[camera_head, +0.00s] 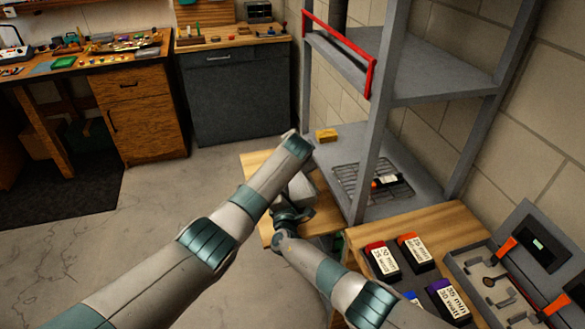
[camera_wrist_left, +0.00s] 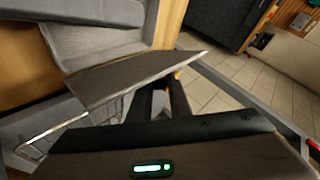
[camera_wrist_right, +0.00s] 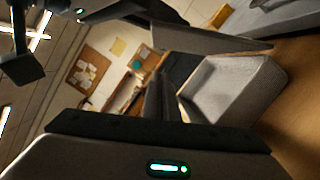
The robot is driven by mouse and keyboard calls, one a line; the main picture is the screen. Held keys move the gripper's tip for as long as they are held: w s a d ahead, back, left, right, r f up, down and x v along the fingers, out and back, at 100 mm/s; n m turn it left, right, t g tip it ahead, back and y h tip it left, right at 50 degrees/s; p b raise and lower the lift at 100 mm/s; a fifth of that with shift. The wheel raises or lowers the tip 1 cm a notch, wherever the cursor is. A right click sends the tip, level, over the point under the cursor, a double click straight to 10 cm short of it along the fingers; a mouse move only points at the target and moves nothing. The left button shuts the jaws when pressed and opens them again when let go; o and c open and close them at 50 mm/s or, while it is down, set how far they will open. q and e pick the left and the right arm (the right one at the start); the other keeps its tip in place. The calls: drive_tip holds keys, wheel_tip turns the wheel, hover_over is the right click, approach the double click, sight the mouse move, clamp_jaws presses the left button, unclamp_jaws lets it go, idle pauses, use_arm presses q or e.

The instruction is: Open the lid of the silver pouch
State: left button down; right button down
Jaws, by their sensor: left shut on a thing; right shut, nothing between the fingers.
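The silver pouch (camera_head: 301,188) sits on a small wooden table, partly hidden by my arms. It shows as an open-topped grey box in the left wrist view (camera_wrist_left: 95,42) and the right wrist view (camera_wrist_right: 228,90). Its lid (camera_wrist_left: 120,82) is a flat grey flap, raised and tilted away from the box; it also shows in the right wrist view (camera_wrist_right: 215,40). My left gripper (camera_wrist_left: 160,92) is shut on the lid, which covers its fingertips. My right gripper (camera_wrist_right: 158,92) is shut and empty beside the pouch, apart from the lid.
A grey metal shelf (camera_head: 372,150) with a wire rack (camera_head: 372,180) and a yellow block (camera_head: 326,135) stands close behind. Labelled packs (camera_head: 415,252) and an open grey tool case (camera_head: 490,275) lie on the right table.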

drive_tip(key=w+d+r, duration=0.2)
drive_tip(key=d, duration=0.1)
drive_tip(key=shift+w+d+r, duration=0.1)
drive_tip(key=shift+w+d, duration=0.05)
idle(0.6)
